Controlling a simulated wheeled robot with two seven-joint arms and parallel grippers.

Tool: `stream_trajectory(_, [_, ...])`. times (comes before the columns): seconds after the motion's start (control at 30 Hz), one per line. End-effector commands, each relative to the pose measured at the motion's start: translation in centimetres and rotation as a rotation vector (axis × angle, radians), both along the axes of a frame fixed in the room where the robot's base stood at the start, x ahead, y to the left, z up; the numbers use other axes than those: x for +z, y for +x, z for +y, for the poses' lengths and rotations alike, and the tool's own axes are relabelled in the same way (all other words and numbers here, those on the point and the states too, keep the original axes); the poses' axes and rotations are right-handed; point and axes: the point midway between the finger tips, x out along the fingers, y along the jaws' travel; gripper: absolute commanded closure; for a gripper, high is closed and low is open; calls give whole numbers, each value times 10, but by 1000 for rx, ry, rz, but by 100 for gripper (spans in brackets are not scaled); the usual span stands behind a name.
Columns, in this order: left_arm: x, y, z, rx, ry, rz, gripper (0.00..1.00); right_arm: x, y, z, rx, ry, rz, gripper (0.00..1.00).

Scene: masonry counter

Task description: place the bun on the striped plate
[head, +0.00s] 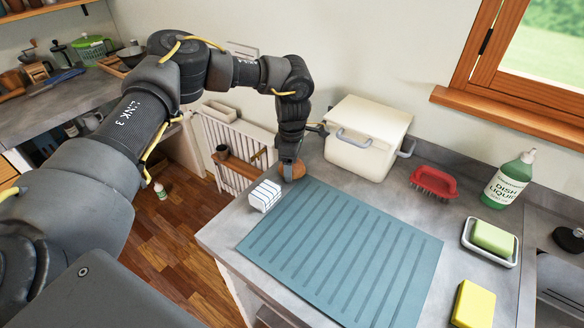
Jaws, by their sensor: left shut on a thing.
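The bun (300,171) is a small brown rounded thing on or just above the counter, at the far left corner of a blue-green mat. My left gripper (290,167) points down at it and is shut on it; a finger hides part of the bun. I cannot tell whether the bun touches the counter. I see no clear striped plate. The flat blue-green mat (340,255) has darker stripes and lies to the front and right of the bun. My right gripper is not in view.
A white block with dark lines (265,196) stands close to the bun's front left. A cream bin (366,138), red brush (434,182), dish liquid bottle (508,181), green soap in a dish (492,238) and yellow sponge (473,305) surround the mat. The mat's top is clear.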

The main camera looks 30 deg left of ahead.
Motion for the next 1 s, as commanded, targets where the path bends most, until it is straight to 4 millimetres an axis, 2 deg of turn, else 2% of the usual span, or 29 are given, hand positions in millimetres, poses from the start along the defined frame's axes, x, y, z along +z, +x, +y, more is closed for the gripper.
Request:
stream_trajectory(0.37, [5,1,0,0,0,-2,56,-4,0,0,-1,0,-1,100])
stream_trajectory(0.57, [29,2,-1,0,-2,-6,56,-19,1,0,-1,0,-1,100])
stream_trajectory(0.9, [93,-54,10,-3,-1,-5,56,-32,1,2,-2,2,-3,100])
stream_trajectory(1.0, [101,-74,14,-4,0,-3,56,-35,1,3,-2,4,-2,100])
